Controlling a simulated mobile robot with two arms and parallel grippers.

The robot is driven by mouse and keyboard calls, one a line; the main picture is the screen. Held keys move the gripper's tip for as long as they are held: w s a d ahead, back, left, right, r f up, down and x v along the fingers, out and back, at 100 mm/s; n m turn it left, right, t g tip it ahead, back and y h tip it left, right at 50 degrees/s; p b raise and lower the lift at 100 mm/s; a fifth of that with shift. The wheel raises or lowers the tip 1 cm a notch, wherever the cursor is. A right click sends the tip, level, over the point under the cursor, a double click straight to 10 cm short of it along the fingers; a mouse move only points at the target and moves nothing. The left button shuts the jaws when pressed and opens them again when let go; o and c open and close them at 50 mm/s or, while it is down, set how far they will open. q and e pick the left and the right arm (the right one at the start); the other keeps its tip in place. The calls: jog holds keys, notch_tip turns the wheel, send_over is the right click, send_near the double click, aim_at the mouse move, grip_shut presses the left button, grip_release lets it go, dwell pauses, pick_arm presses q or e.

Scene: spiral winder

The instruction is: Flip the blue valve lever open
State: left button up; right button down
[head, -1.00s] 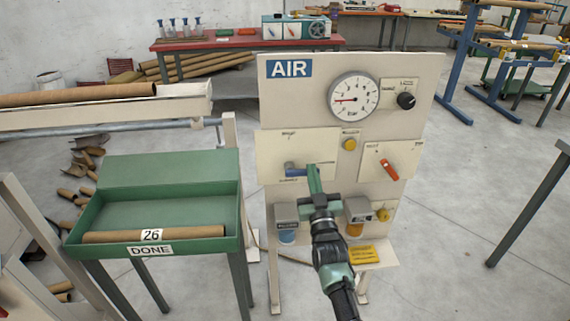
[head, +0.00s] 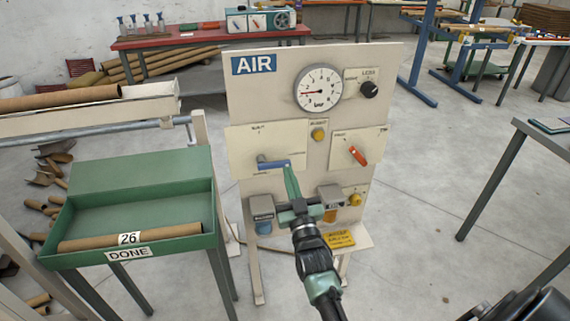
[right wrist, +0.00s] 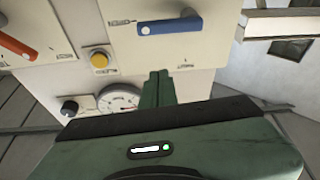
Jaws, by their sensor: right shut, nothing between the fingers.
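The blue valve lever (head: 275,164) lies roughly horizontal on a cream plate at the panel's left, reaching right from its grey pivot. It also shows at the top of the right wrist view (right wrist: 170,26), which sees the panel upside down. My right gripper (head: 288,172) has its green fingers shut and empty. In the head view their tips overlap the lever's free end, from below. In the right wrist view the fingers (right wrist: 158,78) appear apart from the lever, but I cannot tell the depth. My left gripper is not in view.
The AIR panel (head: 240,100) carries a gauge (head: 319,88), a black knob (head: 369,90), a yellow button (head: 318,134) and an orange-red lever (head: 357,155). Filter units (head: 263,214) sit below. A green DONE tray (head: 207,232) with a cardboard tube (head: 180,232) stands left.

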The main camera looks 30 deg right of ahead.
jog(key=v, duration=0.2)
jog(key=shift+s+a, duration=0.15)
jog(key=shift+s, duration=0.25)
jog(key=shift+f, duration=0.1)
